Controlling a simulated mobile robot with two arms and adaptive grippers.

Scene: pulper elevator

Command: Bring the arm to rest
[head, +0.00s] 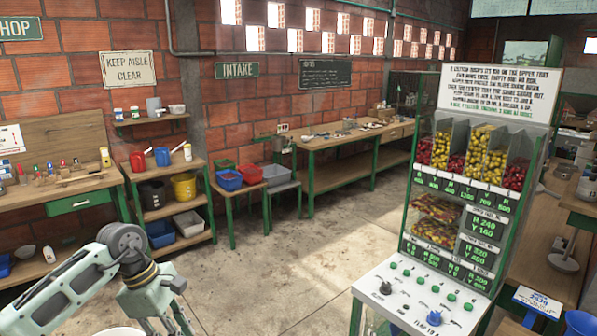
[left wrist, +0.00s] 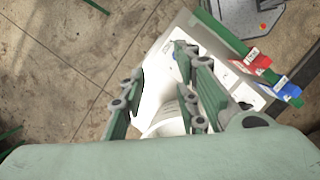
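My left arm (head: 75,285) comes in at the lower left of the head view, bent at the elbow and reaching down. Its gripper is cut off by the bottom edge there. In the left wrist view my left gripper (left wrist: 160,68) has its fingers spread apart. A white curved surface (left wrist: 165,115) lies beneath and between the fingers; I cannot tell whether they touch it. I see nothing clearly held. My right arm and gripper are in neither view.
A panel machine (head: 440,220) with bins of red and yellow cherries stands at right. A shelf (head: 165,210) with bins stands left, and a long workbench (head: 345,140) runs along the back. The concrete floor (head: 290,265) between is clear. A blue clip (left wrist: 290,92) shows in the wrist view.

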